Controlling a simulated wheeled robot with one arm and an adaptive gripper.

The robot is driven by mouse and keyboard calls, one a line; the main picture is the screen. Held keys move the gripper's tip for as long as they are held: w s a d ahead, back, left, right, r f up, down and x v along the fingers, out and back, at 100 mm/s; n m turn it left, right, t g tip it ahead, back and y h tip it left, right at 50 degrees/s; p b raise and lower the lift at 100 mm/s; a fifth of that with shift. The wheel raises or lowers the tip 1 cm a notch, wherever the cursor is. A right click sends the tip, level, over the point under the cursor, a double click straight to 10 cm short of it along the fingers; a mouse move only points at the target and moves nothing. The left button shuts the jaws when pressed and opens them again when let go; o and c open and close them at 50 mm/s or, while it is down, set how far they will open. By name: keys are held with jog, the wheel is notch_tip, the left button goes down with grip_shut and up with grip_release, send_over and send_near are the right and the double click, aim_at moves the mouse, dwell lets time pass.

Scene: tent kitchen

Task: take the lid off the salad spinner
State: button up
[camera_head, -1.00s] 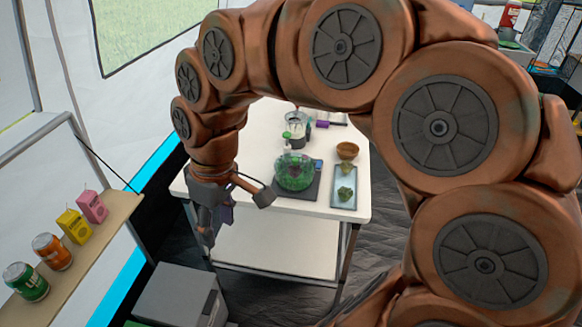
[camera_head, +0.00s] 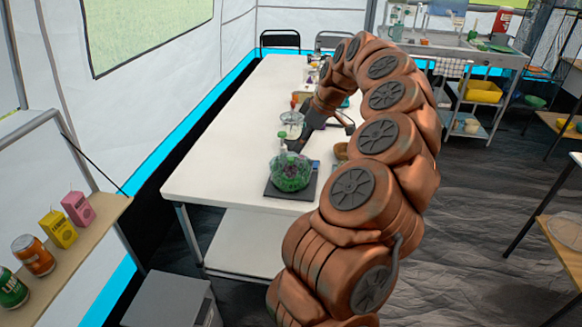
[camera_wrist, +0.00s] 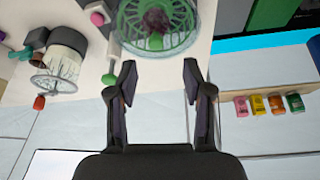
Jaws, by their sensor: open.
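The salad spinner (camera_head: 290,174) is a clear, round bowl with green parts, standing on a dark square board (camera_head: 303,190) near the table's front. A green knob (camera_head: 282,135) rises above it. In the wrist view the spinner's green, spoked round top (camera_wrist: 185,40) shows at the upper edge, cut off by the frame, with something dark reddish inside.
The white table (camera_head: 225,150) is bare to the left. A shelf (camera_head: 85,240) with cans and cartons is at left.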

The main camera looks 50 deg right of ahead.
aim_at(291, 159)
jog(key=shift+d+f, duration=0.1)
jog(key=shift+f, duration=0.25)
jog(key=shift+w+p+x, duration=0.15)
jog(key=shift+p+x, duration=0.3)
jog(key=shift+x, duration=1.35)
jog(key=shift+w+p+x, duration=0.15)
jog(key=shift+p+x, duration=0.25)
jog(key=shift+x, duration=1.35)
jog(key=shift+d+r, duration=0.1)
jog(key=shift+d, duration=0.05)
grip_shut()
